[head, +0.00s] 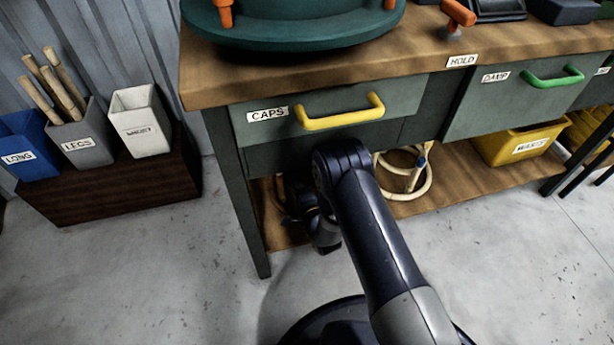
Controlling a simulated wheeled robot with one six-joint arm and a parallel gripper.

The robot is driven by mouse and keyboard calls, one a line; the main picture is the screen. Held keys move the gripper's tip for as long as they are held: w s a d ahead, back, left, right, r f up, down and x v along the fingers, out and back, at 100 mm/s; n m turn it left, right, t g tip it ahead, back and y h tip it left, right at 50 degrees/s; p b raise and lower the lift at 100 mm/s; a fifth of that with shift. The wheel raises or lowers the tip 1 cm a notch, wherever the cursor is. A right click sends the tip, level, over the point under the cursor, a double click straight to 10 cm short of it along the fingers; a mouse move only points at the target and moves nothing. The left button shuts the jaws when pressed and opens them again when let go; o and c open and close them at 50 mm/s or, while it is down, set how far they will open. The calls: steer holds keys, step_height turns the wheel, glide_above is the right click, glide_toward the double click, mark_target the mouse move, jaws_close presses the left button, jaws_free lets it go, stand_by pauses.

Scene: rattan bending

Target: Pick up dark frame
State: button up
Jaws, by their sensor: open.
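My arm reaches to the workbench, and my gripper (290,214) is at the lower shelf, below the yellow-handled drawer. It is dark, small and partly covered by my own wrist. It is open, and I see nothing held in it. I cannot make out a dark frame for certain; the shaded space around my gripper and behind my arm is hard to read. A pale rattan frame (424,181) of curved rods stands on the shelf just right of my arm, partly hidden by it.
The CAPS drawer (254,131) and wooden benchtop (300,78) overhang the shelf (462,192). A bench leg (238,200) stands left of my gripper. A yellow WASTE bin (520,144) is on the shelf at right. Labelled bins, including LEGS (80,140), stand at left. Open floor lies in front.

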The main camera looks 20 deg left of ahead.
steer(key=shift+w+a, duration=0.45)
steer(key=shift+w, duration=0.05)
steer(key=shift+c, duration=0.4)
jaws_close()
steer(key=shift+f, duration=0.1)
stand_by(0.5)
